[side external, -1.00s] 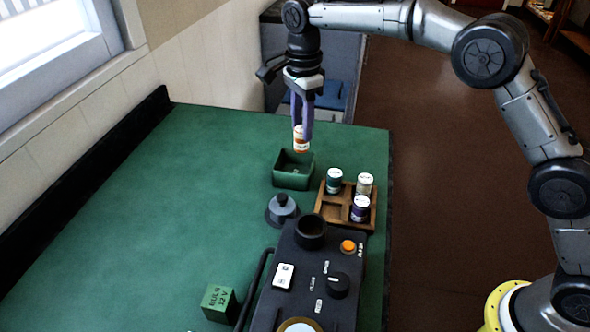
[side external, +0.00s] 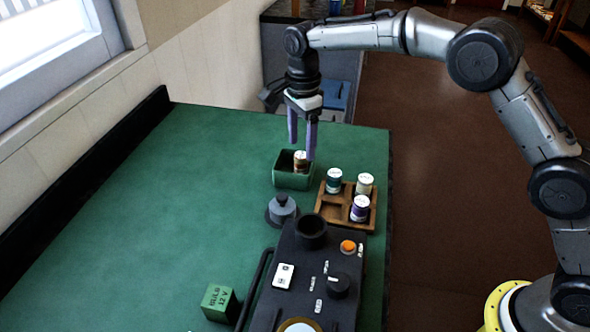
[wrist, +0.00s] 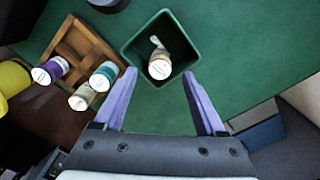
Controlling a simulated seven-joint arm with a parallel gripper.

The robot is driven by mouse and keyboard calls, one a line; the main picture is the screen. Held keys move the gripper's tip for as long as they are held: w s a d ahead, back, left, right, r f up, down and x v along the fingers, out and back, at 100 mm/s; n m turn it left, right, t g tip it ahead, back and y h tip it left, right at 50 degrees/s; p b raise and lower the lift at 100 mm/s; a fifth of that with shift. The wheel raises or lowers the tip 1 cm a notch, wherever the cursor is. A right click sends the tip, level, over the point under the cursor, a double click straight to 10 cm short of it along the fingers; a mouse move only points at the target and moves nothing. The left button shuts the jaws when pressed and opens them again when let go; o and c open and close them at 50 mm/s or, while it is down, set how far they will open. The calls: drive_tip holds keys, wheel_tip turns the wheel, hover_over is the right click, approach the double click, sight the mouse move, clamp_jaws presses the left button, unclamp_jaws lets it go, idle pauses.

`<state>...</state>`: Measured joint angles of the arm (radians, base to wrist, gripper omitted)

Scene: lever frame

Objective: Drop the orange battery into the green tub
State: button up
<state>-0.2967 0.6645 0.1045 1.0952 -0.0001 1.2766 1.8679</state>
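The orange battery (side external: 300,161), with a white top, is inside the green tub (side external: 292,183), standing roughly upright, its top near the rim. In the wrist view the battery (wrist: 160,66) is in the tub (wrist: 128,48), beside a small pale item or marking on the floor that I cannot make out. My gripper (side external: 301,150) is open and empty just above the tub. In the wrist view its two purple fingers (wrist: 160,85) are spread wide, with nothing between them touching either finger.
A wooden tray (side external: 326,220) right of the tub holds a teal battery (side external: 334,181), a cream battery (side external: 365,184) and a purple battery (side external: 360,208). A black control box (side external: 300,265) with a knob and orange button, a grey knobbed piece (side external: 282,210) and a green block (side external: 217,303) stand nearer.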

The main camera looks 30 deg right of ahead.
wheel_tip(320, 180, up, 14)
idle(0.8)
drive_tip(key=shift+d+f, duration=0.1)
